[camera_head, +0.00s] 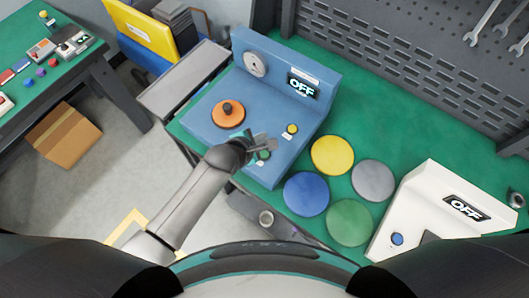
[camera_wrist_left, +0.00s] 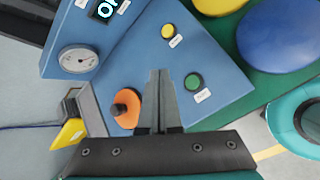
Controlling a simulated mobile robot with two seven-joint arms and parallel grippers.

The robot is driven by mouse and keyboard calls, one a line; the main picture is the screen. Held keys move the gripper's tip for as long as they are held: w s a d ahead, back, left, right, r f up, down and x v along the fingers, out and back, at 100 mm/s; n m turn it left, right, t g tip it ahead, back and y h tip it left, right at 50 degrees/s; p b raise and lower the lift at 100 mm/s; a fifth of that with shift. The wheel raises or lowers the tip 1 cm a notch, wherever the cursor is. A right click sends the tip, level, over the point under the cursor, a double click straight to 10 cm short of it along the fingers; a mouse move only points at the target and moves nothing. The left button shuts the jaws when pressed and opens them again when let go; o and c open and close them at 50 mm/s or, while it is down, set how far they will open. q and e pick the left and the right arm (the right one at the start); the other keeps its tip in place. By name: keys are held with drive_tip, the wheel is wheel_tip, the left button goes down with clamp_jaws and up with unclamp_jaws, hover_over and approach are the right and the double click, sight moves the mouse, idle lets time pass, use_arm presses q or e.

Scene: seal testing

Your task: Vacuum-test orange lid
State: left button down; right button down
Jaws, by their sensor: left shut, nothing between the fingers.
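The orange lid (camera_head: 228,114) with a dark knob lies on the deck of the blue tester (camera_head: 300,65); it also shows in the left wrist view (camera_wrist_left: 127,104). The tester carries a round gauge (camera_head: 255,64) and a display (camera_head: 302,86) reading OFF. A yellow button (camera_head: 292,129) and a green button (camera_head: 264,154) sit on its deck; the green button shows clearly in the left wrist view (camera_wrist_left: 193,81). My left gripper (camera_head: 262,143) is shut and empty above the deck, between the orange lid and the green button. My right gripper is not in view.
Yellow (camera_head: 332,155), blue (camera_head: 306,193), grey (camera_head: 373,180) and green (camera_head: 349,222) discs lie on the green bench right of the tester. A white device (camera_head: 440,205) reading OFF stands at the right. A perforated panel (camera_head: 410,60) bounds the back.

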use_arm(q)
drive_tip(key=b, duration=0.5)
hover_over(262, 153)
drive_tip(key=s, duration=0.1)
wheel_tip(262, 153, down, 6)
drive_tip(key=shift+s+f, duration=0.1)
drive_tip(key=shift+f+b, duration=0.5)
drive_tip(key=shift+f, duration=0.4)
drive_tip(key=shift+f, duration=0.1)
idle(0.8)
drive_tip(key=shift+f, duration=0.35)
drive_tip(key=shift+f+b, duration=0.35)
drive_tip(key=shift+b, duration=0.05)
idle(0.5)
drive_tip(key=shift+r, duration=0.1)
drive_tip(key=shift+r+p, duration=0.7)
drive_tip(key=shift+p, duration=0.25)
